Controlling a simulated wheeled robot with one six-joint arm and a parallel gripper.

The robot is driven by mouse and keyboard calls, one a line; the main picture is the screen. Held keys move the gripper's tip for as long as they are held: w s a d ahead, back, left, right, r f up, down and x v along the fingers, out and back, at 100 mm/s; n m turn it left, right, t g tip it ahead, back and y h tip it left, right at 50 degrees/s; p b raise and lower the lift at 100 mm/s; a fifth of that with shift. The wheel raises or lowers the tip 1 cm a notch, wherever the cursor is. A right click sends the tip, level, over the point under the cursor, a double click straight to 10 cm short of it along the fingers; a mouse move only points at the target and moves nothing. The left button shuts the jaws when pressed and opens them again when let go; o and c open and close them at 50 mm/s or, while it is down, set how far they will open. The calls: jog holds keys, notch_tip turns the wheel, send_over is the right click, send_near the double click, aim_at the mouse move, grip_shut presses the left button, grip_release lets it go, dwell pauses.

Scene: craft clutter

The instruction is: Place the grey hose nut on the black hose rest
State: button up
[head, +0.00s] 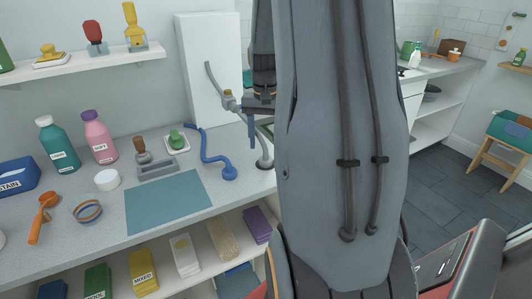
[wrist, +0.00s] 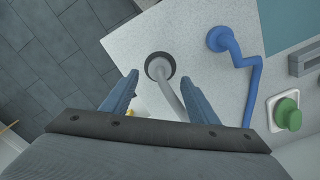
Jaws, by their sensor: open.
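The grey hose nut (wrist: 156,68) is the round end of a grey hose (wrist: 172,103). It sits within the dark ring of the black hose rest (wrist: 171,57) in the wrist view, seemingly resting on it. In the head view the black hose rest (head: 265,165) is at the worktop's right end, partly beside my arm, with the grey hose coming down to it. My gripper (wrist: 160,71) is open, with one finger on each side of the hose end and nothing held. In the head view a blue finger (head: 251,132) shows above the rest. Exact finger height is unclear.
A blue hose (head: 205,148) with a round end lies left of the rest. A green knob on a white dish (head: 177,143), a grey block and a teal mat (head: 168,203) lie farther left. The worktop edge is close to the rest.

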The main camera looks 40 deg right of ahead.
aim_at(266, 153)
notch_tip(266, 153, up, 7)
jog(key=b, duration=0.1)
jog(key=s+a+f+n, duration=0.1)
jog(key=a+f+n, duration=0.1)
jog(key=a, duration=0.5)
jog(key=s+a+f+n, duration=0.2)
jog(key=a+f+n, duration=0.1)
jog(key=a, duration=0.5)
jog(key=s+a+f+n, duration=0.2)
jog(key=a+f, duration=0.1)
jog(key=a, duration=0.5)
jog(key=shift+n+t, duration=0.3)
jog(key=s+a+f+n, duration=0.2)
jog(key=s+a, duration=0.2)
jog(key=a, duration=0.1)
jog(key=shift+s+f, duration=0.15)
